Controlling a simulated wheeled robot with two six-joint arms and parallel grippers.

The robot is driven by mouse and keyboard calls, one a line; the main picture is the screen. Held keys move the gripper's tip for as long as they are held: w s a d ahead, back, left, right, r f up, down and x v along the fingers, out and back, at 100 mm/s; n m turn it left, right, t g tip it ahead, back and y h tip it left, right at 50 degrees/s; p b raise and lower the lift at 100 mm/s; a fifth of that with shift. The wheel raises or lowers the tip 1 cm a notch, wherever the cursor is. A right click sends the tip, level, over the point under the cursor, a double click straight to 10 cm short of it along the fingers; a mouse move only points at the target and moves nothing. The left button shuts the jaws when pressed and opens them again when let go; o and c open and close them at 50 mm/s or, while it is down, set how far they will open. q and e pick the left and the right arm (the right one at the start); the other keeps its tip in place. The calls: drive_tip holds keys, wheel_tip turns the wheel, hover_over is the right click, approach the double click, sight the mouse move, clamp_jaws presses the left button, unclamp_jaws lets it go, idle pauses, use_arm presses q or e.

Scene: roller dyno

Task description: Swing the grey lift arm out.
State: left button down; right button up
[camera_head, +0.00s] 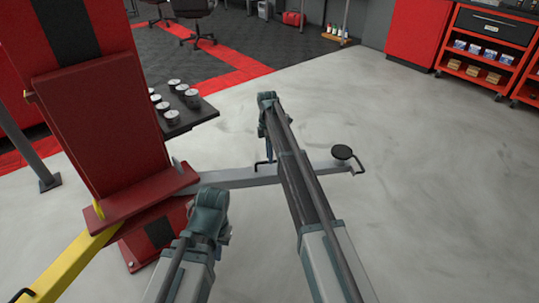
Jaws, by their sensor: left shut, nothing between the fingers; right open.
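The grey lift arm (237,177) reaches out to the right from the foot of the red lift post (100,122). Its outer end carries a round black pad (342,152) with a small black handle beside it. My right arm crosses in front of the lift arm and hides part of it. A small dark hook-like piece shows at the lift arm beside my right arm; I cannot tell what it is. My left arm stays nearer, in front of the post's base.
A yellow lift arm (68,267) runs to the lower left from the post. A dark tray (201,116) with several metal cylinders stands behind the grey arm. Red shelving (487,50) is at the back right. The grey floor (430,190) to the right is clear.

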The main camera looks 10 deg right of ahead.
wheel_tip(320, 180, up, 13)
drive_tip(key=w+p, duration=0.2)
drive_tip(key=p, duration=1)
drive_tip(key=shift+w+p, duration=0.35)
drive_tip(key=s+a+m+t, duration=0.1)
drive_tip(key=s+a+m, duration=0.3)
drive_tip(key=s, duration=1)
drive_tip(key=s+a+m+h, duration=0.1)
drive_tip(key=s+a+m, duration=0.3)
drive_tip(key=s, duration=1)
drive_tip(key=s+a+m+t, duration=0.15)
drive_tip(key=s+m, duration=0.45)
drive_tip(key=s, duration=0.9)
wheel_tip(320, 180, up, 12)
drive_tip(key=w+a+p, duration=0.1)
drive_tip(key=w+p, duration=0.1)
drive_tip(key=p, duration=1)
drive_tip(key=shift+f+g, duration=0.1)
drive_tip(key=shift+g, duration=0.25)
